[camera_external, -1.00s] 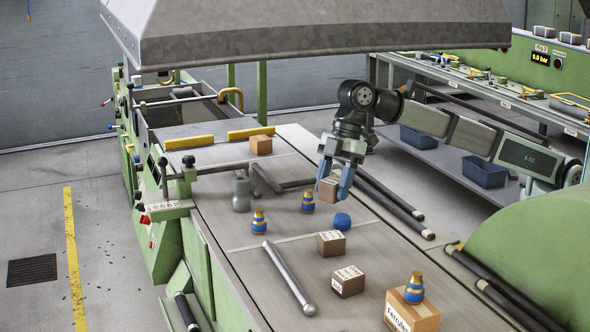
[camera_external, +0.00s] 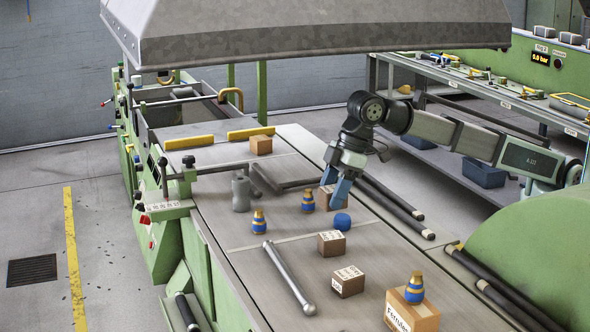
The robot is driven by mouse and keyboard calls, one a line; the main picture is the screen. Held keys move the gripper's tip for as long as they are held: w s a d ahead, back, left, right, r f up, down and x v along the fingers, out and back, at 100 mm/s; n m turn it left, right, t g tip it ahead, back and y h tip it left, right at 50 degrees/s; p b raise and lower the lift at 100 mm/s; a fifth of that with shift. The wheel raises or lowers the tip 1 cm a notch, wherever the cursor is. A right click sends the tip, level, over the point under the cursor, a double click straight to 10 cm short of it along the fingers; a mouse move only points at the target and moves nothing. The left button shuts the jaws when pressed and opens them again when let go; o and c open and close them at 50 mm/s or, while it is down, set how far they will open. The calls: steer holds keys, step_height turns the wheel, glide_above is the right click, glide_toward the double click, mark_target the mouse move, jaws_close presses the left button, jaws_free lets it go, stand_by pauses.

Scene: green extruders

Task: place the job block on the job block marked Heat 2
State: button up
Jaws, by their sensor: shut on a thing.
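My gripper (camera_external: 339,203) points down over the right half of the table, its blue fingers shut on a small brown block (camera_external: 327,199). The fingers hide part of this block, and I cannot read a marking on it. Two similar brown blocks with white labels stand nearer the camera: one (camera_external: 331,244) just below the gripper in the picture, the other (camera_external: 347,281) farther down. Another brown block (camera_external: 261,145) sits at the far end of the table. The labels are too small to tell which says Heat 2.
A blue object (camera_external: 342,222) lies just below the fingers. Blue-and-gold bottles stand nearby (camera_external: 308,201) and to the left (camera_external: 259,222). A third (camera_external: 414,289) is on the Ferrules box (camera_external: 398,318). A metal rod (camera_external: 290,278) and a grey cylinder (camera_external: 241,193) are left.

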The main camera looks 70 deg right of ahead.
steer(key=shift+f, duration=3.6)
steer(key=shift+f, duration=0.1)
steer(key=o, duration=1.1)
steer(key=v, duration=1.2)
